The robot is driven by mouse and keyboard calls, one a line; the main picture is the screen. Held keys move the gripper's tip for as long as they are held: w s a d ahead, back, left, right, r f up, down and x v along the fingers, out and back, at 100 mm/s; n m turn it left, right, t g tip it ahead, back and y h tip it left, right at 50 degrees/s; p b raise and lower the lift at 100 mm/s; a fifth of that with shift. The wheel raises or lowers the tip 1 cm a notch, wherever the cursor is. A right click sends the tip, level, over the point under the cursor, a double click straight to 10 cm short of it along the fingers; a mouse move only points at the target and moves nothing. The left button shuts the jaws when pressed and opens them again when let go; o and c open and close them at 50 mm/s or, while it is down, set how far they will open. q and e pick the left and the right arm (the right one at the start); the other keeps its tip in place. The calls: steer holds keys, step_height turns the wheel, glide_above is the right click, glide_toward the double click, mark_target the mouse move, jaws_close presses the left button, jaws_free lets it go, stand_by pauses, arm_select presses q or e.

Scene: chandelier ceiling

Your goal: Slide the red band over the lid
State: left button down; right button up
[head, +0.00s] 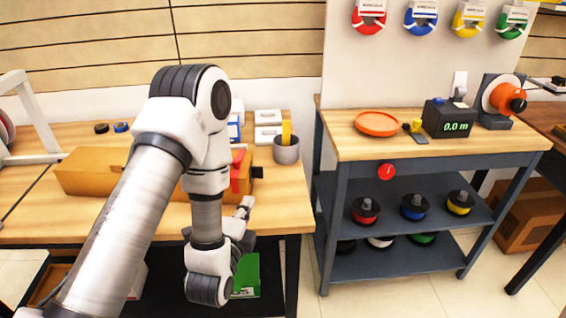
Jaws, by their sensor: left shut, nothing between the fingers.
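A long orange-brown box (90,172) lies on the left wooden table, its middle hidden behind my left arm. A red band (237,172) shows at the box's right end, partly hidden by the arm; I cannot tell how far it reaches around the box. I cannot tell the lid apart from the rest of the box. My left gripper (247,203) is shut and empty, in front of the box's right end and below the red band, near the table's front edge. My right gripper is not in view.
A grey cup (286,150) with a yellow item stands right of the box, near white boxes (267,128). A grey workbench (435,155) stands to the right across a gap, carrying an orange dish (377,123) and a meter (449,118). Spools fill its shelves.

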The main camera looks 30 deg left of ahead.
mark_target(243, 177)
arm_select(q)
steer(key=shift+n+t, duration=0.3)
steer(key=w+a, duration=0.2)
steer(key=w, duration=0.1)
steer(key=w+a+r+b, duration=0.1)
steer(key=w+a, duration=0.1)
steer(key=w, duration=0.1)
steer(key=w+a+b, duration=0.1)
steer(key=w+a, duration=0.1)
steer(key=w, duration=0.1)
steer(key=shift+a+r, duration=0.2)
steer(key=shift+r, duration=0.2)
steer(key=shift+a, duration=0.4)
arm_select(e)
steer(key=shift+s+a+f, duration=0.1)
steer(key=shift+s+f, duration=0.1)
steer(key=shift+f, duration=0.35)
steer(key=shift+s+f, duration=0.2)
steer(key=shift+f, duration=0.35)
